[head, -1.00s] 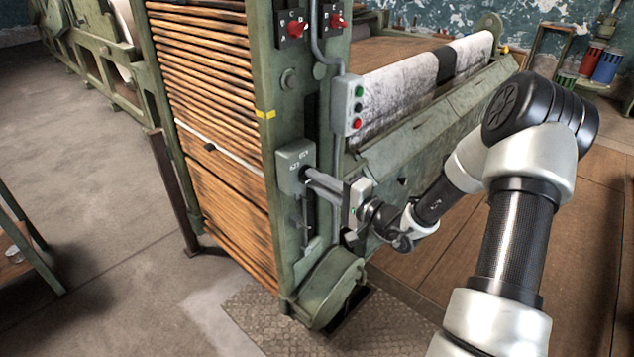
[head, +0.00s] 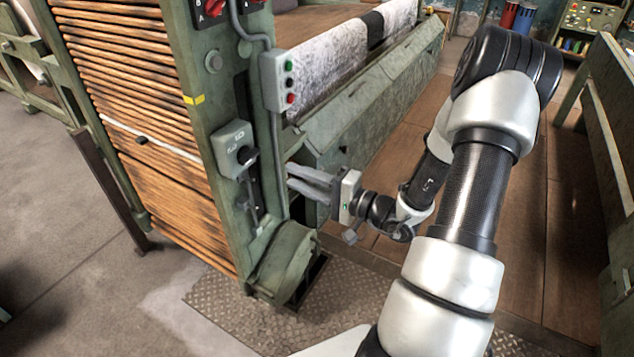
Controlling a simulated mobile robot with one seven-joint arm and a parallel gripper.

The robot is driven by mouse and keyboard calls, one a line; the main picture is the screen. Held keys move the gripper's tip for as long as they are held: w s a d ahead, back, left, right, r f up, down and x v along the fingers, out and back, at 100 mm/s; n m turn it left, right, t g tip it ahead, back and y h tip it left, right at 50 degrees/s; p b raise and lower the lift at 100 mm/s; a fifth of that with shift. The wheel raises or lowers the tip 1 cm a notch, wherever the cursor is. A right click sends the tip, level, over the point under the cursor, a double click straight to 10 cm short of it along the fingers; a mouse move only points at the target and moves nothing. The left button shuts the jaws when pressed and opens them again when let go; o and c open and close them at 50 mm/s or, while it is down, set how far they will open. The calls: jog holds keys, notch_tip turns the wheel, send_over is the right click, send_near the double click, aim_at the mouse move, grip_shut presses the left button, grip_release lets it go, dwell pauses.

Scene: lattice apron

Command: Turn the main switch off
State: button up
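A grey-green switch box (head: 232,143) with small white lettering is on the green end post of the machine, left of centre. A black knob (head: 248,157) shows at its right side, with a thin rod running down below it. I cannot read a switch position from this. My gripper (head: 289,176) is to the right of the box and apart from it, its two grey fingers pointing left. A narrow gap seems to show between the fingers, but its width is unclear. I see nothing held.
A push-button box (head: 285,80) with green and red buttons is above my gripper. Red rotary switches (head: 212,9) are at the top edge. A round green housing (head: 285,262) bulges out below. Patterned metal plate (head: 335,290) and wooden floor lie to the right.

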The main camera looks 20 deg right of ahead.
jog(key=v, duration=0.5)
dwell(0.3)
